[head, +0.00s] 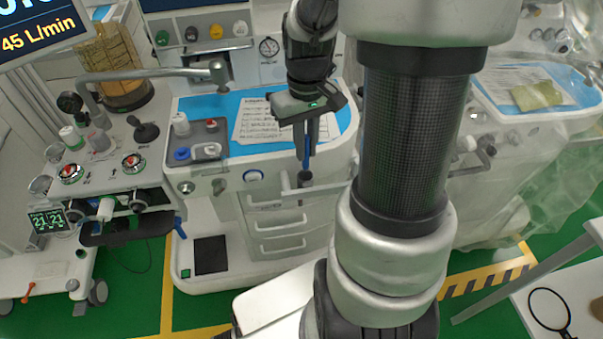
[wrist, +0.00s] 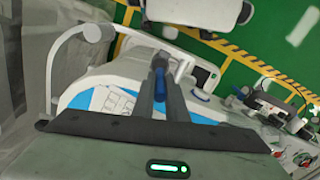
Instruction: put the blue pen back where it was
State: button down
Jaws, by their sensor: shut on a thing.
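My gripper (head: 306,146) is shut on the blue pen (head: 306,158). The pen hangs upright between the fingers, and its dark lower end shows below them. In the head view it appears in front of the anaesthesia cart's front edge and handle rail. In the wrist view the pen (wrist: 160,82) shows as a blue piece between the fingertips. The cart's blue top mat (head: 215,107) lies behind the gripper, with a printed sheet (head: 262,126) on it, partly covered by my gripper. Where the pen was before cannot be told from these frames.
A grey tray (head: 211,133) with small bottles and a blue-capped item stands left on the cart top. Gas controls (head: 133,163) stand left. A plastic-draped cart (head: 540,120) stands right.

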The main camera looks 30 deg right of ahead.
aim_at(305, 167)
jog(key=shift+f+b, duration=0.6)
jog(key=shift+f, duration=2.2)
jog(key=shift+f, duration=0.2)
jog(key=c, duration=1.8)
grip_release()
jog(key=shift+o, duration=0.2)
jog(key=shift+r, duration=0.1)
notch_tip(305, 167, up, 12)
jog(key=p, duration=0.3)
jog(key=shift+r, duration=0.15)
